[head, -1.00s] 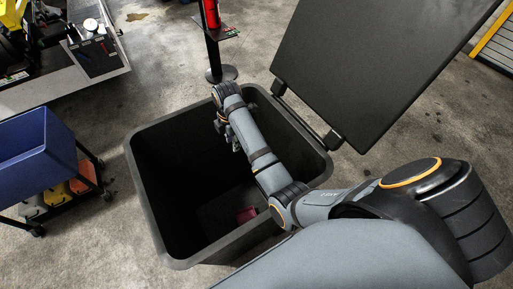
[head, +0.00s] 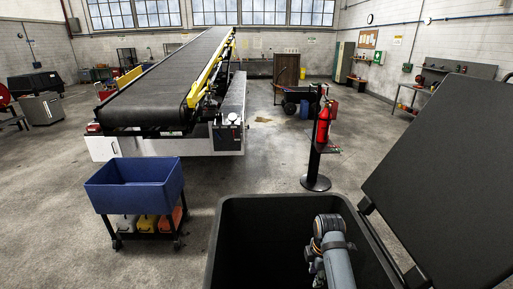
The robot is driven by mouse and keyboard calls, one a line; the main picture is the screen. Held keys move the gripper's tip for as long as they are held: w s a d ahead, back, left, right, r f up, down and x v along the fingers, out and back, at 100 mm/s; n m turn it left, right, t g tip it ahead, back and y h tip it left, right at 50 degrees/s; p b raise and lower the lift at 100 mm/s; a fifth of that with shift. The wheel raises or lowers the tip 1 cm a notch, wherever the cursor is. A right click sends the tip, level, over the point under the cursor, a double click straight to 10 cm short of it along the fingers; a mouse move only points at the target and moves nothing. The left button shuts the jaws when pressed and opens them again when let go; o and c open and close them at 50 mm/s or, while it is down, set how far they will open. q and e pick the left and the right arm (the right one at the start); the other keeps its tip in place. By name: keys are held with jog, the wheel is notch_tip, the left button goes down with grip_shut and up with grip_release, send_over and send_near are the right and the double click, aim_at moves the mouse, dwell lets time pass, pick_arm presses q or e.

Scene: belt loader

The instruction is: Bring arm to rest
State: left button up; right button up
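My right arm reaches over the open black bin (head: 232,215) at the bottom of the head view. Its grey wrist with an orange ring is over the bin's mouth. My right gripper (head: 318,270) hangs below the wrist, small, dark and partly cut off by the frame's bottom edge. I cannot tell whether its fingers are open or shut, and I see nothing held. The bin's floor is hidden in shadow and out of frame. My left gripper is not in view.
The bin's raised lid (head: 450,185) stands close on the right. A red fire extinguisher (head: 324,124) on a black post is behind the bin. A blue tub (head: 135,186) on a cart stands left. A belt loader (head: 165,70) is beyond. Grey floor between them is clear.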

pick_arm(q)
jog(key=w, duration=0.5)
pick_arm(e)
jog(key=s+d+f+m+t, duration=0.1)
jog(key=s+d+m+t, duration=0.15)
jog(key=s+m, duration=0.75)
jog(key=s+d+m+t, duration=0.1)
jog(key=s+d+m, duration=0.2)
jog(key=s+m, duration=0.65)
jog(key=s+d+f+n+g+b, duration=0.1)
jog(key=s+f+b, duration=0.15)
jog(key=f, duration=0.95)
jog(key=s+d+f+h+b, duration=0.1)
jog(key=f+b, duration=0.2)
jog(key=f, duration=1)
jog(key=s+d+f+n+g+b, duration=0.1)
jog(key=s+f+b, duration=0.15)
jog(key=f, duration=0.95)
pick_arm(q)
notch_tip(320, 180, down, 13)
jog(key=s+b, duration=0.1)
jog(key=b, duration=0.4)
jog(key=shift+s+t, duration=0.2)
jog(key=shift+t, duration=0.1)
pick_arm(e)
jog(key=s+f, duration=1.6)
jog(key=f, duration=0.2)
jog(key=shift+s+d+m+g, duration=0.15)
jog(key=shift+d+m+g, duration=0.2)
jog(key=shift+d+g, duration=0.1)
